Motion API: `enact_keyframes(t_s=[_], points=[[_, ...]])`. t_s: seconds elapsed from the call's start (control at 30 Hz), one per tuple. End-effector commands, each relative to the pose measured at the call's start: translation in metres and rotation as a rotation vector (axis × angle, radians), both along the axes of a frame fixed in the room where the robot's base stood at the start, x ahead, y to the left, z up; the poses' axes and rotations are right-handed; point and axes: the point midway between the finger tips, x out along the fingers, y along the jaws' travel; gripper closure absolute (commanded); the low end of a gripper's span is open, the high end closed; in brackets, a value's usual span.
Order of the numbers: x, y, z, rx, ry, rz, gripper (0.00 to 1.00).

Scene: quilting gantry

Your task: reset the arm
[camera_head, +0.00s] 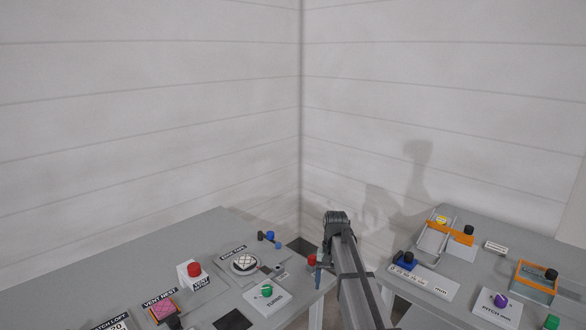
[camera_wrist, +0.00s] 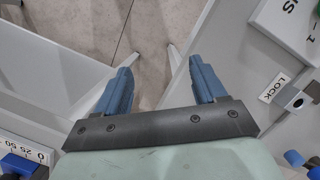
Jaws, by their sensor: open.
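My gripper (camera_wrist: 162,88) is open in the wrist view, with its two blue fingers apart and nothing between them. It points down over a gap, and the tiled floor (camera_wrist: 150,30) shows between the fingers. In the head view my arm (camera_head: 352,270) rises from the bottom edge between two grey tables. A blue fingertip shows below the arm's end, beside the left table's right edge; the rest of the gripper is mostly hidden there.
The left table (camera_head: 100,270) bears a red button (camera_head: 194,269), a round quilted pad (camera_head: 244,263) and a green knob (camera_head: 267,291). The right table (camera_head: 500,230) bears an orange-barred frame (camera_head: 449,233), a blue slider (camera_head: 404,261), a purple knob (camera_head: 501,299) and an orange-rimmed box (camera_head: 535,282). Walls stand behind.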

Motion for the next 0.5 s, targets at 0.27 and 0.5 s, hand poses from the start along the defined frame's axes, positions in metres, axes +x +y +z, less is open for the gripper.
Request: enact_keyframes(t_s=[0.27,0.5], points=[[-0.06,-0.012,-0.09,0.004,0.083,-0.021,0.3],[-0.106,-0.019,-0.165,-0.001,0.118,-0.002,0.3]])
